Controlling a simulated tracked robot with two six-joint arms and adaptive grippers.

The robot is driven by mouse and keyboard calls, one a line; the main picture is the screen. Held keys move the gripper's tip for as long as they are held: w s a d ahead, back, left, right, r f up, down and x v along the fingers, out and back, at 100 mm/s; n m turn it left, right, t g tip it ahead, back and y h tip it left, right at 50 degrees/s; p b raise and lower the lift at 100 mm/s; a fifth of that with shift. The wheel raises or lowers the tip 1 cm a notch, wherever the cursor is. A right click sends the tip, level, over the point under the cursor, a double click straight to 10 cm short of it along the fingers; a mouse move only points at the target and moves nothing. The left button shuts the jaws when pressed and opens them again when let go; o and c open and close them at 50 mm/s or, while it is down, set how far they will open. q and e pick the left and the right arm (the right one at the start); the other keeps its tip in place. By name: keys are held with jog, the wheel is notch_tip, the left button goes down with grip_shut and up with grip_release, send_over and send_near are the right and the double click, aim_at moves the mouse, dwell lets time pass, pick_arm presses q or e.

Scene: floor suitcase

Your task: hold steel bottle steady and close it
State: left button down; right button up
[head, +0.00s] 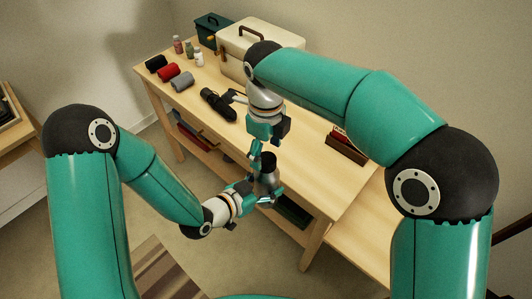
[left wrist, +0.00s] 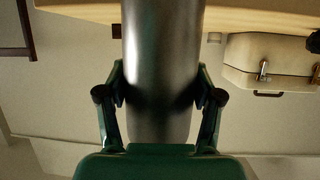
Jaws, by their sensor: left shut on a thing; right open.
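The steel bottle (head: 268,184) is a grey metal cylinder held near the front edge of the table, roughly upright. My left gripper (head: 262,195) is shut on its body; in the left wrist view the bottle (left wrist: 162,70) runs between the two fingers of my left gripper (left wrist: 160,95). A dark top (head: 268,158) shows at the bottle's upper end; I cannot tell whether it is seated. My right gripper (head: 260,158) is open and points down at the bottle's top, close beside the dark part. Its fingertips are small and partly hidden.
The wooden table (head: 310,165) carries a cream case (head: 232,52), a dark green box (head: 207,27), small bottles, dark, red and grey rolls (head: 182,82), and a black umbrella-like item (head: 217,104). A reddish-brown box (head: 345,147) stands right. Table surface between is clear.

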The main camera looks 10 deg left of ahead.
jog(key=shift+r, duration=1.25)
jog(key=shift+c, duration=0.5)
